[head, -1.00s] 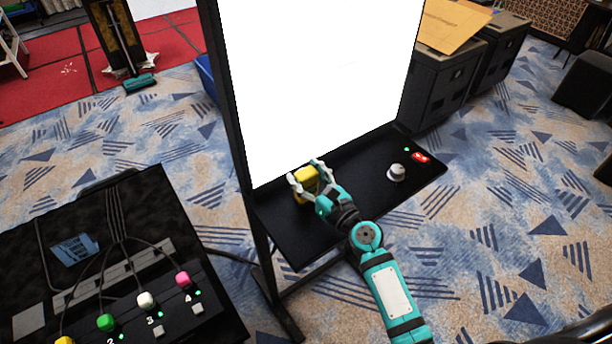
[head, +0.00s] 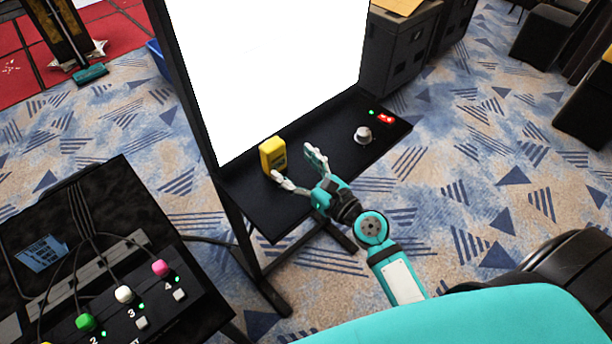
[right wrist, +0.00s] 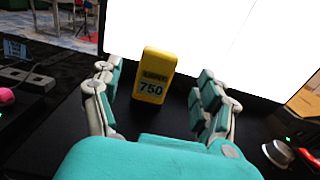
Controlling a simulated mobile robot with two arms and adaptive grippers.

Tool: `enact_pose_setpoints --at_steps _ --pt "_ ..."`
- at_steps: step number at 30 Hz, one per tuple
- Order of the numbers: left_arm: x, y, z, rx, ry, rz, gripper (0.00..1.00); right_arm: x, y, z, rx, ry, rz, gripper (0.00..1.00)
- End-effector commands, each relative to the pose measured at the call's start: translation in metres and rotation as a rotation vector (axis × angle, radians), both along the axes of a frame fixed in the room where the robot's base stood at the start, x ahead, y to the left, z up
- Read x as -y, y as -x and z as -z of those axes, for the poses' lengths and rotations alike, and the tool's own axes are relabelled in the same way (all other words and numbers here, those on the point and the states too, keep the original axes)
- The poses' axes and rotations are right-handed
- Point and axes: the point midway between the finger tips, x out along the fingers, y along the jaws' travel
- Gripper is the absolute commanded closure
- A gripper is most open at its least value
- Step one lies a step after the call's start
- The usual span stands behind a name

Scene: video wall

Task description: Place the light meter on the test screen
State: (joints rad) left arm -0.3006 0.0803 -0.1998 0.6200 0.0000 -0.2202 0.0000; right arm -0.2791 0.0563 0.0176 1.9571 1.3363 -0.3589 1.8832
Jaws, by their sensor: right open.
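The light meter (head: 273,153) is a yellow block standing upright on the black shelf at the foot of the white test screen (head: 265,70). In the right wrist view the light meter (right wrist: 153,76) shows a dark label reading 750, close in front of the screen (right wrist: 215,38). My right gripper (head: 296,166) is open and empty, with its fingers apart just on the near side of the meter. In the right wrist view the meter stands beyond my right gripper (right wrist: 158,98), nearer its left finger. My left gripper is not in view.
The black shelf (head: 325,160) carries a silver knob (head: 363,134) and a red lit switch (head: 386,118) at its right. A black console (head: 95,225) with coloured buttons and cables stands at lower left. Dark cabinets (head: 395,45) stand behind the screen.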

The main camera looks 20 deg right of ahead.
Motion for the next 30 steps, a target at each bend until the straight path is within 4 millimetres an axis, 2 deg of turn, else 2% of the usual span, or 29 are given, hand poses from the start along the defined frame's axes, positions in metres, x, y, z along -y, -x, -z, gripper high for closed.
enact_pose_setpoints --at_steps 3,9,30 --pt "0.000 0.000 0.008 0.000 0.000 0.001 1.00 0.007 0.020 0.003 -0.001 0.003 0.000 0.24" --pt "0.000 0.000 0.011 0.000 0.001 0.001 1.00 0.012 0.035 0.000 0.000 0.001 0.000 0.24" --pt "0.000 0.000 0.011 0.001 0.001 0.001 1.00 0.013 0.035 0.000 0.001 0.001 0.000 0.24"
